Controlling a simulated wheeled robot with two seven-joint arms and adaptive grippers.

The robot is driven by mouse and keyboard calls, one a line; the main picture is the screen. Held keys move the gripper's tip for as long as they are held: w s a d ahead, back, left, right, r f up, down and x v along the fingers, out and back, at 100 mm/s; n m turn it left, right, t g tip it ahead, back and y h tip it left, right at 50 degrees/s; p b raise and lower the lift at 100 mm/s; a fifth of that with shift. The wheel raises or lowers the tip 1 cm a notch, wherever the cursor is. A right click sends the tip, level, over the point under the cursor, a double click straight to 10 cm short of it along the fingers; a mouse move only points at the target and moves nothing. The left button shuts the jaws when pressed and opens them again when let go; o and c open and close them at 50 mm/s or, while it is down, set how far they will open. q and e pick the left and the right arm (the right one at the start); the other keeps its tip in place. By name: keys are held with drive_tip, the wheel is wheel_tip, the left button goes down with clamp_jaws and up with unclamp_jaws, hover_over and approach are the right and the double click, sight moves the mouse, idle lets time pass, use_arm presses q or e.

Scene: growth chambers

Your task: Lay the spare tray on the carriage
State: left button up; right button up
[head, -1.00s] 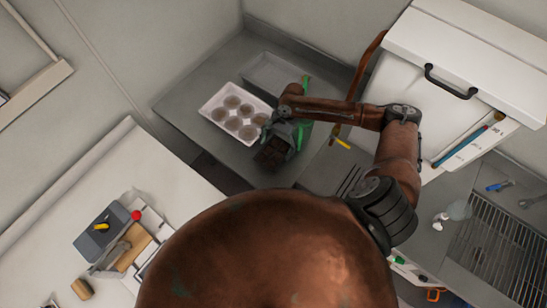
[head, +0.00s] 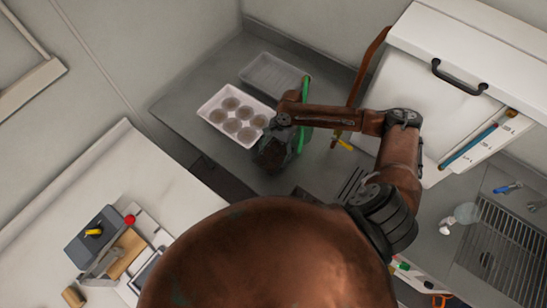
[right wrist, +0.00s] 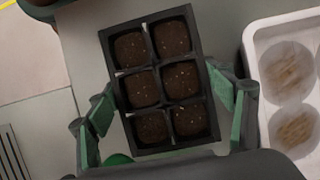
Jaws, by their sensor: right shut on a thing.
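My right gripper (right wrist: 170,98) is shut on a black six-cell tray (right wrist: 155,80) filled with dark soil, its green fingers on either side of it. In the head view my right gripper (head: 284,140) holds this tray (head: 270,156), dark and partly hidden, over the grey counter, close to a white tray with round pots. On the left bench stands a grey device (head: 93,232) with a red knob and a tan plate. I cannot tell for sure which thing is the carriage. My left gripper is not in view.
The white tray (head: 205,113) with several round pots stands on the grey counter (head: 180,100), with a pale shallow tray (head: 272,75) behind it. A white cabinet with a black handle (head: 460,78) and a slatted drain (head: 505,250) are at the right. The counter's left end is clear.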

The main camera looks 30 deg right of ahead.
sight(271, 157)
drive_tip(key=c, duration=1.3)
drive_tip(key=shift+r+p, duration=0.6)
drive_tip(key=shift+p, duration=0.35)
wheel_tip(271, 157, up, 2)
drive_tip(key=p, duration=0.4)
drive_tip(key=shift+r, duration=0.25)
drive_tip(key=s+a+r+p, duration=0.7)
drive_tip(key=s+r+p, duration=0.2)
drive_tip(key=s, duration=0.3)
drive_tip(key=shift+a+r+p, duration=0.15)
drive_tip(key=shift+p, duration=0.15)
